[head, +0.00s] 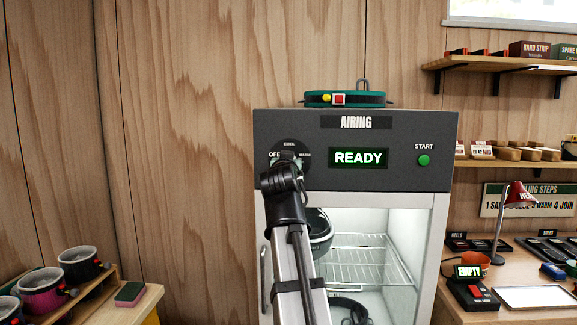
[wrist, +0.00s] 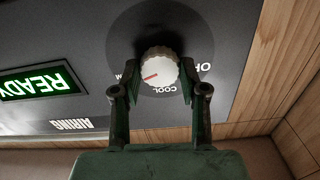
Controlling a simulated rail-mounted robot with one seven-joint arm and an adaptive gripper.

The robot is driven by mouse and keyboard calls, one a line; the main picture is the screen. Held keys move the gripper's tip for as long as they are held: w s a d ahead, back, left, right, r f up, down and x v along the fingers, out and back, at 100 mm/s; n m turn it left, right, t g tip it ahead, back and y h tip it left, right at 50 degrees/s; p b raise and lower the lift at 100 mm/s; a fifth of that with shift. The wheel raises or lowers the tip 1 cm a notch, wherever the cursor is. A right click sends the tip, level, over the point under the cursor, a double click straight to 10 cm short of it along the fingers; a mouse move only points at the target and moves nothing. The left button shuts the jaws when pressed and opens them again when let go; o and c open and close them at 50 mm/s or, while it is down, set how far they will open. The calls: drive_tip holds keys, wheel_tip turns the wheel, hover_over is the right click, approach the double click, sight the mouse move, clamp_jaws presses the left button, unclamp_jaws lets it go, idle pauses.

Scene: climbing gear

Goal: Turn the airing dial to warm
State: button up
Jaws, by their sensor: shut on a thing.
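The airing dial (wrist: 160,68) is a pale ribbed knob with a red mark, on a dark round plate with OFF, COOL and WARM around it. In the wrist view, which shows the panel upside down, the red mark points left and slightly down, toward the partly hidden WARM label. My gripper (wrist: 162,82) is shut on the knob, one finger on each side. In the head view my gripper (head: 287,161) covers most of the dial, and the knob's mark cannot be seen there.
The airing cabinet (head: 391,174) has a READY display (head: 358,158) and a green START button (head: 424,160) right of the dial. A teal strap item (head: 345,99) lies on top. Shelves and a desk stand at right, several cups (head: 80,264) at lower left.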

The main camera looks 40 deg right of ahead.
drive_tip(key=shift+w+r, duration=0.1)
drive_tip(key=shift+r, duration=0.1)
drive_tip(key=o, duration=1.1)
drive_tip(key=shift+o, duration=0.2)
drive_tip(key=shift+f, duration=0.1)
drive_tip(key=v, duration=0.7)
drive_tip(key=shift+s, duration=0.25)
drive_tip(key=shift+a, duration=0.1)
